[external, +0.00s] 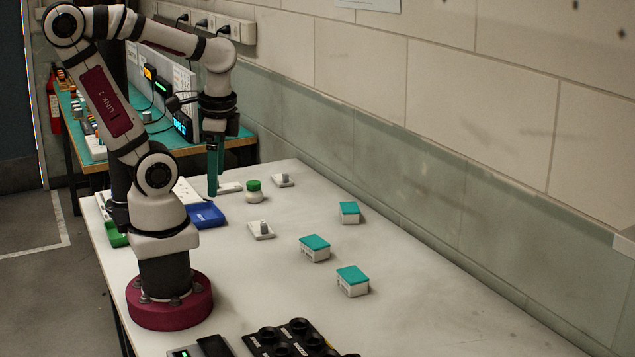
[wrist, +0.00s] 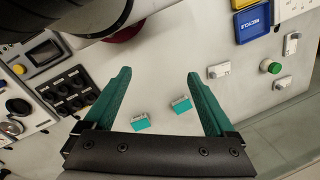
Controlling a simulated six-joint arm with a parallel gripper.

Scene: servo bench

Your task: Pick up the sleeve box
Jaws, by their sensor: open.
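Three white boxes with teal tops stand on the white bench, at its middle right in the external view: one farther back (external: 349,212), one in the middle (external: 315,248) and one nearer (external: 352,281). I cannot tell which of them is the sleeve box. Two teal-topped boxes show between my fingers in the wrist view, one at left (wrist: 140,122) and one at right (wrist: 181,104); the third is not seen there. My gripper (wrist: 158,78) is open and empty, with its teal fingers wide apart. In the external view my gripper (external: 213,190) points down at the bench's far left, well away from the boxes.
A green-capped white piece (external: 254,191) and small white blocks with grey tops (external: 261,230) stand near my gripper. A blue tray (external: 206,215) lies behind my base. The bench right of the boxes is clear.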

